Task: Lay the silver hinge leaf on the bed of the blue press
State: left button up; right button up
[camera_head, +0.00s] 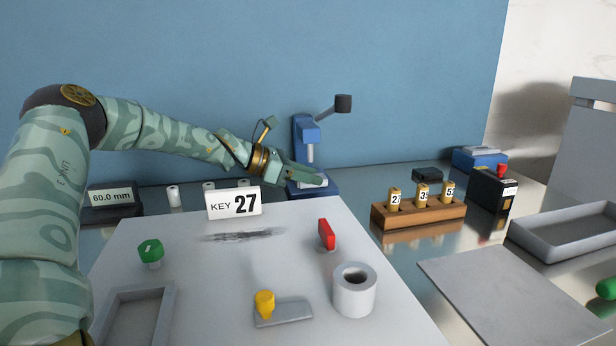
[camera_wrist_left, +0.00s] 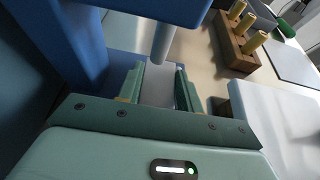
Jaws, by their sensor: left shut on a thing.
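The blue press (camera_head: 307,130) stands against the blue wall, with its lever up to the right and its ram hanging over its base. In the left wrist view its blue column (camera_wrist_left: 70,40) fills the upper left. My left gripper (camera_head: 312,180) reaches in low at the press, below the ram. It is shut on the silver hinge leaf (camera_wrist_left: 158,84), which lies flat between the two fingers in the left wrist view, with the ram's tip just above its far end. Whether the leaf touches the bed cannot be told. My right gripper is out of view.
A wooden rack (camera_head: 420,212) with numbered brass pieces stands right of the press. A "KEY 27" sign (camera_head: 234,203) stands at the back of the white board (camera_head: 200,270), which bears a red block (camera_head: 326,235) and a white roll (camera_head: 354,295).

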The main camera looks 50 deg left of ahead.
pick_arm(q)
jog(key=shift+f, duration=0.1)
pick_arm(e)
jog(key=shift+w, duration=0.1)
pick_arm(q)
jog(key=o, duration=1.1)
jog(key=shift+s+a+r, duration=0.15)
jog(key=shift+s+r, duration=0.05)
jog(key=shift+r, duration=0.15)
jog(key=p+v, duration=0.3)
jog(key=shift+s+r, duration=0.1)
jog(key=shift+r, duration=0.35)
jog(key=p+v, duration=0.4)
jog(key=v, duration=0.3)
jog(key=shift+a+p, duration=0.1)
jog(key=shift+p, duration=0.2)
jog(key=shift+s+a+f, duration=0.2)
jog(key=shift+s, duration=0.3)
jog(key=shift+f, duration=0.15)
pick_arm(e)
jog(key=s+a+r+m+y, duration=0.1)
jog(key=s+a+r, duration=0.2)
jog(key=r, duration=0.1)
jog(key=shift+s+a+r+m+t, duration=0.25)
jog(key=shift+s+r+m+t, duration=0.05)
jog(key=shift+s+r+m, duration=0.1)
